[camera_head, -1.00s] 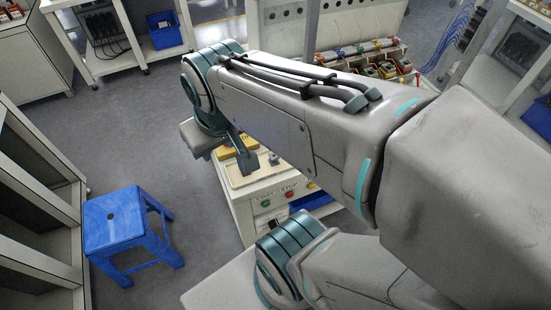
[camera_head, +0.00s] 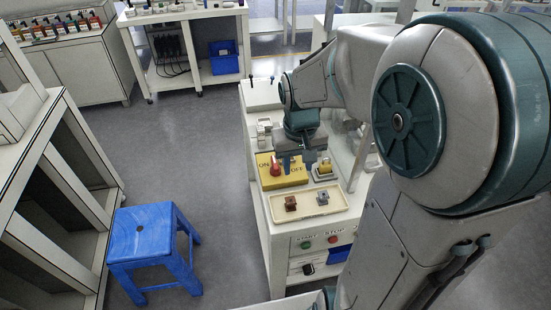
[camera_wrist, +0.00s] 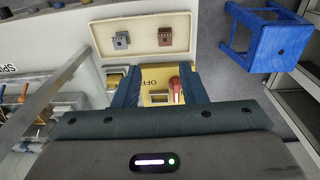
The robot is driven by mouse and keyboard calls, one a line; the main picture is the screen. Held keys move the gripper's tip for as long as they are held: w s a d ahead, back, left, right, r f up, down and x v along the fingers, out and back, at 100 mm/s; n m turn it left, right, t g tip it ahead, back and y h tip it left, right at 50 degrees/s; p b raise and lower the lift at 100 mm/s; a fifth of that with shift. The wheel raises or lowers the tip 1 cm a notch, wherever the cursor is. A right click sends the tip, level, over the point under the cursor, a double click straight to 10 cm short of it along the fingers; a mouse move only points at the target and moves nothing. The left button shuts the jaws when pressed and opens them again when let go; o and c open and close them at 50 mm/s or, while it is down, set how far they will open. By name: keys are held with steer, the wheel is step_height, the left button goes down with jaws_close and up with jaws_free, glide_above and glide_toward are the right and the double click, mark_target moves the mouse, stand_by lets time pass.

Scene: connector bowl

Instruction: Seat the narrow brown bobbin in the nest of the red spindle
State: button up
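A small brown block-like piece (camera_head: 291,203), perhaps the bobbin, sits in the left part of a shallow cream tray (camera_head: 335,205); it also shows in the wrist view (camera_wrist: 166,39). A grey piece (camera_head: 322,197) lies in the tray to its right. A red knob-like part (camera_head: 275,166) stands on a yellow ON/OFF board (camera_head: 297,179) behind the tray. I cannot tell whether it is the red spindle, and no nest is discernible. My gripper (camera_head: 298,160) hangs above the board, pointing down. In the wrist view its fingers (camera_wrist: 159,75) are apart, with nothing held between them.
A yellow-topped part (camera_head: 323,168) stands right of the board. START and STOP buttons (camera_head: 320,240) are on the bench front. A blue stool (camera_head: 142,230) stands on the floor to the left. Open floor lies between stool and bench.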

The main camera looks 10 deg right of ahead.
glide_above(291, 201)
step_height(291, 201, down, 4)
steer(key=shift+g, duration=0.3)
step_height(291, 201, down, 14)
steer(key=shift+b, duration=0.6)
steer(key=c, duration=0.7)
